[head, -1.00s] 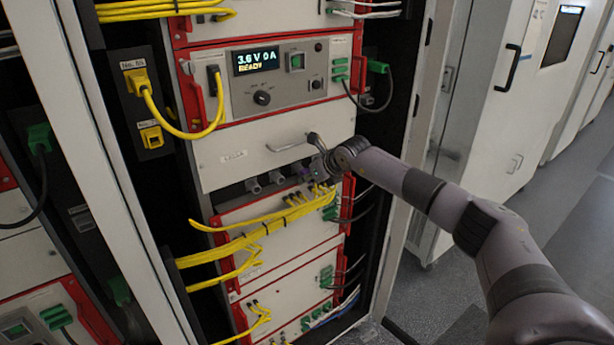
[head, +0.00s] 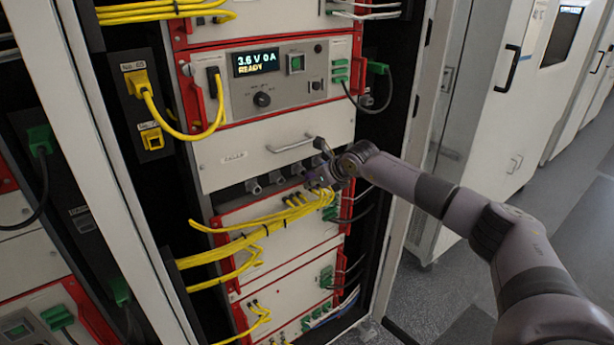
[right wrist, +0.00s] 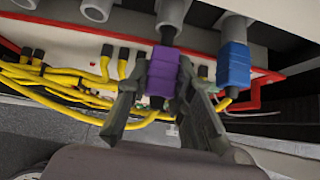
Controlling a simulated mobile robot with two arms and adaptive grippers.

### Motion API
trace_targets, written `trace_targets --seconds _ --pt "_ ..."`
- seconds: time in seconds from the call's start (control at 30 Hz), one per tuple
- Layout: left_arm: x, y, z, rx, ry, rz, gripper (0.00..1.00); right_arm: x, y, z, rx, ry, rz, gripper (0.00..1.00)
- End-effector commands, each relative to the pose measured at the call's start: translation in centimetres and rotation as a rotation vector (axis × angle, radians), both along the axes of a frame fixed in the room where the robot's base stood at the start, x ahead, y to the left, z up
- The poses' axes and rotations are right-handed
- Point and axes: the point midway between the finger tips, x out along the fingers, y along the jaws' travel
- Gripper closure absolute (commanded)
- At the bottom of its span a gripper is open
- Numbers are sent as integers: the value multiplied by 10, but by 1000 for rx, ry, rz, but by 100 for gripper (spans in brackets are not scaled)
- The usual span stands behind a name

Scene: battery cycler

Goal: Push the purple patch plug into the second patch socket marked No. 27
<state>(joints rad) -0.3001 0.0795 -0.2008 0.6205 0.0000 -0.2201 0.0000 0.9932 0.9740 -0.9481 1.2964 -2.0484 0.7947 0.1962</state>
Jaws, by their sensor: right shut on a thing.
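My right gripper (head: 322,180) is shut on the purple patch plug (right wrist: 163,72), just below the row of grey cylinders under the white drawer panel. In the right wrist view the fingers (right wrist: 165,105) grip the plug from both sides. A grey cylinder (right wrist: 172,12) is at the plug's far end; I cannot tell whether they touch. On the dark strip at left in the head view, a yellow plug (head: 137,84) sits in the upper socket. A lower yellow socket (head: 153,139) has no plug in it; its label is too small to read surely. My left gripper is not in view.
A blue plug (right wrist: 234,66) is close to the right of the purple one. Yellow cables (head: 235,240) run across the lower rack units. A drawer handle (head: 290,145) juts out above my gripper. The cabinet frame (head: 95,130) stands at left.

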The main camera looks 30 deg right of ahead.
Motion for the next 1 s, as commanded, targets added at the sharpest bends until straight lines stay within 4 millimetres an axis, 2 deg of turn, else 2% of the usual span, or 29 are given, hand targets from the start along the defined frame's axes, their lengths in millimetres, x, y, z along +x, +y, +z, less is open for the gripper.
trace_targets --seconds 1.0 --pt "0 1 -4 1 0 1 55 -40 -3 0 -1 -1 1 94"
